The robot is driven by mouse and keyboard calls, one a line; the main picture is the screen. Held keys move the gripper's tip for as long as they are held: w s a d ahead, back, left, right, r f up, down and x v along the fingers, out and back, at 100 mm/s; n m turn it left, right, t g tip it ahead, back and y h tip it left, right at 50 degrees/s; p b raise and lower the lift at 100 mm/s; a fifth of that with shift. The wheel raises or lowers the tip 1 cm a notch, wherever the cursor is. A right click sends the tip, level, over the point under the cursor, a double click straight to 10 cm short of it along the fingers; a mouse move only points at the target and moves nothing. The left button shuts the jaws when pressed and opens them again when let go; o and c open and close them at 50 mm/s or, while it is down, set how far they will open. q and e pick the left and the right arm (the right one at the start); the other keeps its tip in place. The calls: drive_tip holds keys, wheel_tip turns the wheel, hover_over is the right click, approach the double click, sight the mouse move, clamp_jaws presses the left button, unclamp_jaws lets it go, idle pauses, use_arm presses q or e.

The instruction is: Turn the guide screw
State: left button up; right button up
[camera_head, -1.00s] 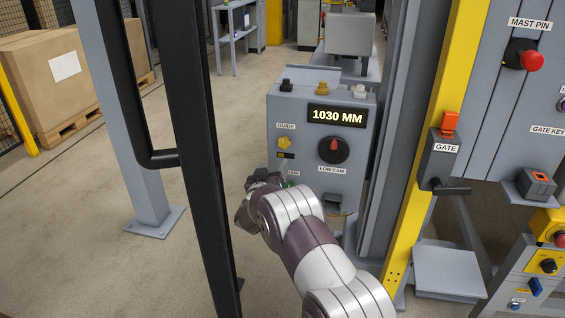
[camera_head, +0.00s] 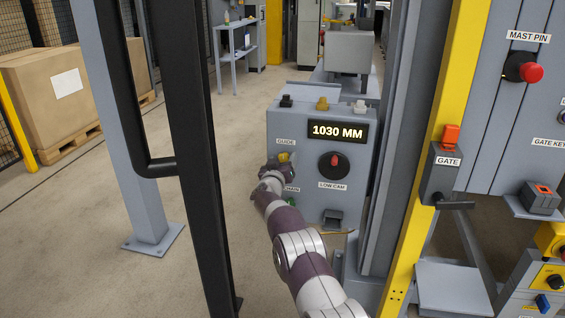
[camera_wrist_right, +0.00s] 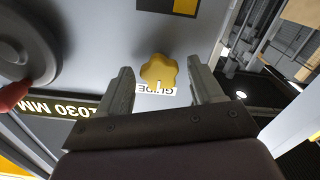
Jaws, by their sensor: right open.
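The guide screw is a yellow lobed knob (camera_wrist_right: 159,71) on the grey control panel, beside its GUIDE label, which appears upside down in the right wrist view. In the head view a bit of the yellow knob (camera_head: 284,157) shows under the GUIDE label, mostly behind my right gripper. My right gripper (camera_head: 275,166) is at the panel front. In the wrist view its two open fingers (camera_wrist_right: 160,88) stand on either side of the knob, with a gap to it on both sides. My left gripper is not in view.
The grey panel (camera_head: 300,119) carries a display (camera_head: 338,131) reading 1030 MM and a dark LOW CAM dial (camera_head: 333,166) with a red pointer. A black post (camera_head: 200,190) stands left of my arm. A yellow post (camera_head: 425,190) with the GATE box (camera_head: 444,170) stands right.

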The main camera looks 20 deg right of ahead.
drive_tip(key=c, duration=1.1)
drive_tip(key=shift+o, duration=0.2)
drive_tip(key=shift+m, duration=0.3)
